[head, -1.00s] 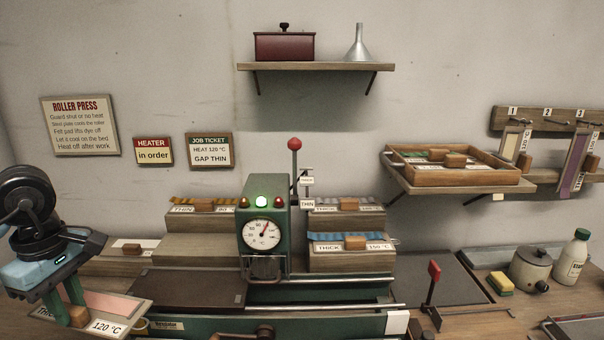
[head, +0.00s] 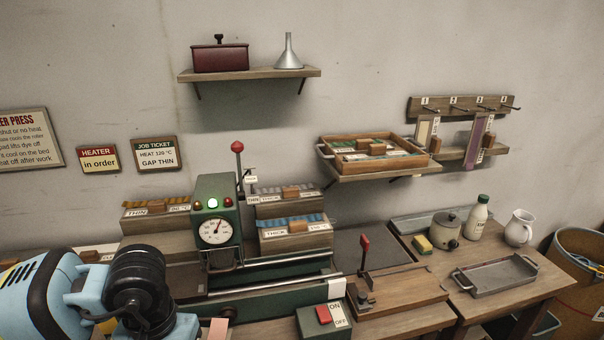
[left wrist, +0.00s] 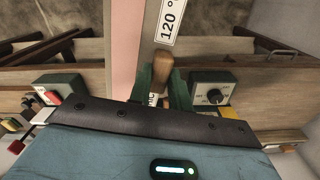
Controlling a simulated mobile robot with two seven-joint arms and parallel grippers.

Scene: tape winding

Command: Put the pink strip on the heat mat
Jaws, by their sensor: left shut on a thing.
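The pink strip (left wrist: 124,50) lies along a grey carrier plate (left wrist: 150,38) with a 120 °C label and a wooden grip (left wrist: 164,72). My left gripper (left wrist: 162,84) is shut on this wooden grip, with a green finger on each side. In the head view only a small end of the pink strip (head: 218,329) shows at the bottom edge, beside my left arm; the left fingers are hidden there. A dark grey flat sheet (head: 358,248) lies right of the green roller press (head: 214,190); I cannot tell whether it is the heat mat. My right gripper is not in view.
A green ON/OFF box (head: 313,320) with a red switch stands at the front. A wooden board (head: 398,296) with a red-handled lever is right of it. A metal tray (head: 495,274), pot (head: 447,232) and bottle (head: 477,218) occupy the right table.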

